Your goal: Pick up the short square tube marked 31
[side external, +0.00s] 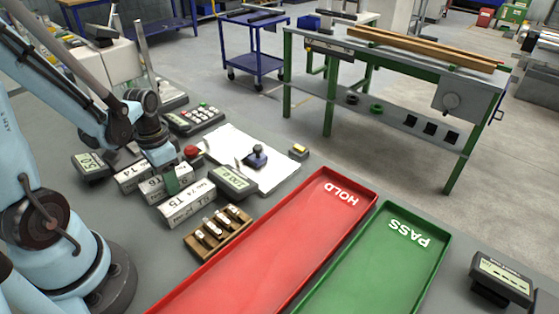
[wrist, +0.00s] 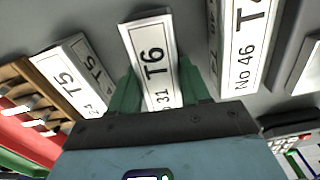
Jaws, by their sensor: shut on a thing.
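The short square tube marked T6 and 31 (wrist: 152,58) is a white-labelled block between the green fingers of my gripper (wrist: 160,82) in the wrist view. The fingers are shut on its two sides, and the first part of its number line is partly hidden by the gripper body. In the side view the tube (side external: 152,190) stands in a row between two similar tubes, and my gripper (side external: 171,182) comes down on it from above. I cannot tell whether it is clear of the table.
Tube T5 (side external: 187,205) and tube T4 (side external: 131,178) are close on either side; T4's face reads No 46 in the wrist view (wrist: 238,45). A wooden rack (side external: 219,243), a grey display box (side external: 233,182), a red HOLD tray (side external: 270,243) and a green PASS tray (side external: 385,262) lie nearby.

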